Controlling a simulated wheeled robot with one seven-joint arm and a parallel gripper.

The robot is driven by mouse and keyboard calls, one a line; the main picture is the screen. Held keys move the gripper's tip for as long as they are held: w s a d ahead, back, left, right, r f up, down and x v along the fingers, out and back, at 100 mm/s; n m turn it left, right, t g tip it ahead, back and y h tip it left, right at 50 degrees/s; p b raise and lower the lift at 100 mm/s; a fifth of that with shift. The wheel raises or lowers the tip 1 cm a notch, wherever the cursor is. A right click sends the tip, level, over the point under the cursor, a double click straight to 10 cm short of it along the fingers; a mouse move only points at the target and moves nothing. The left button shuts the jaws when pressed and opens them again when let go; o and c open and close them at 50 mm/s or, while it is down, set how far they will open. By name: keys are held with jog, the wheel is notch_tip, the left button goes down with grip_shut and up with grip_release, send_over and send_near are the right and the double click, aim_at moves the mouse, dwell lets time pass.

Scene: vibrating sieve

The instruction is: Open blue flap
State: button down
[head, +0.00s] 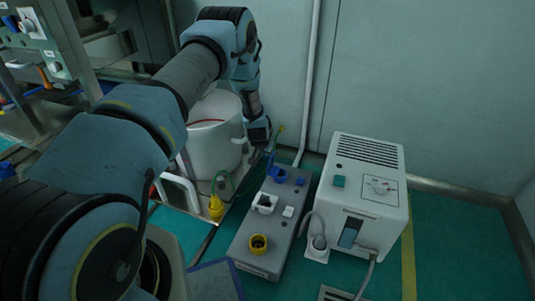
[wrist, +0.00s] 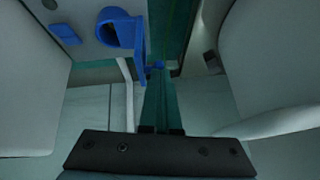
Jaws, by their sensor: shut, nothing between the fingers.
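A blue socket (head: 279,174) stands near the far end of the low grey box, with a blue flap (head: 262,168) on its left side. In the wrist view the blue round socket (wrist: 118,29) shows at the top, with the flap (wrist: 140,36) as a narrow blue plate on its right edge. How far the flap stands open is hard to tell. My gripper (head: 259,140) hangs above and behind the flap in the head view. In the wrist view my gripper (wrist: 161,128) is shut and empty, and I see no clear contact with the flap.
The wall is close behind.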

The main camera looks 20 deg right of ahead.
jog(key=shift+w+a+f, duration=0.3)
jog(key=shift+w+a, duration=0.45)
dwell(0.3)
